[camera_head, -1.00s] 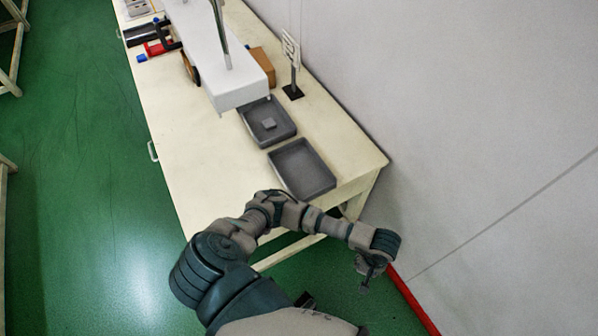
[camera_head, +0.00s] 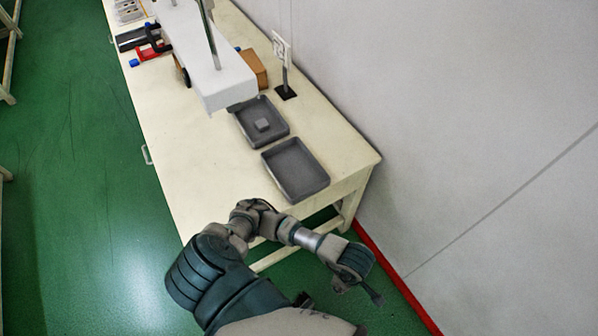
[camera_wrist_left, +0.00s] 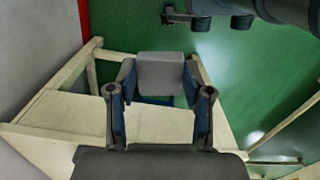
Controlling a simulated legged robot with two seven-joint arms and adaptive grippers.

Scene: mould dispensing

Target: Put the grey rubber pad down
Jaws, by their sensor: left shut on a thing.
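In the left wrist view a grey rubber pad (camera_wrist_left: 160,73) sits between the fingertips of my left gripper (camera_wrist_left: 158,82), which is shut on it. In the head view my left gripper (camera_head: 372,295) is beyond the near end of the table, over the green floor beside the wall. I cannot make out the pad there. Another small grey pad (camera_head: 262,125) lies in the farther grey tray (camera_head: 281,136) on the table. My right gripper is not in view.
The cream table (camera_head: 185,165) carries a nearer grey tray (camera_head: 319,184), which looks empty. A white machine (camera_head: 215,80) overhangs the farther tray's far side. A brown box (camera_head: 252,68) and a small stand (camera_head: 285,92) are behind. The wall (camera_head: 450,130) is close on the right.

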